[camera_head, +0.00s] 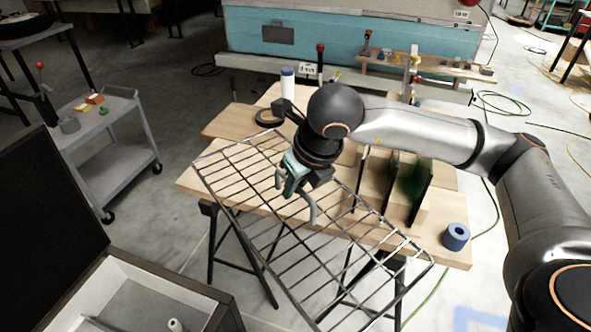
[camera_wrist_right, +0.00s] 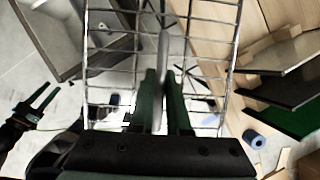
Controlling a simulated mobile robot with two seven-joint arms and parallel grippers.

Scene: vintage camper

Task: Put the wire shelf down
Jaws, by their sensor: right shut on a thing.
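The wire shelf (camera_head: 290,235) is a grey metal grid, lying over the wooden workbench (camera_head: 190,182) and reaching well past its front edge. It also fills the middle of the right wrist view (camera_wrist_right: 238,40). My right gripper (camera_head: 298,180), with green fingers, is shut on the shelf near its middle. In the right wrist view its fingers (camera_wrist_right: 160,95) close on a grey bar of it. Whether the shelf touches the bench top is unclear. My left gripper (camera_wrist_right: 40,108) shows at the left of the right wrist view, its green fingers apart and empty.
Upright dark and green panels (camera_head: 412,180) stand in a wooden rack on the bench. A blue roll (camera_head: 455,236) sits at the right corner, a white-and-blue cylinder (camera_head: 287,84) at the back. An open-lidded box (camera_head: 150,290) is at the lower left, beyond it a grey cart (camera_head: 130,130).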

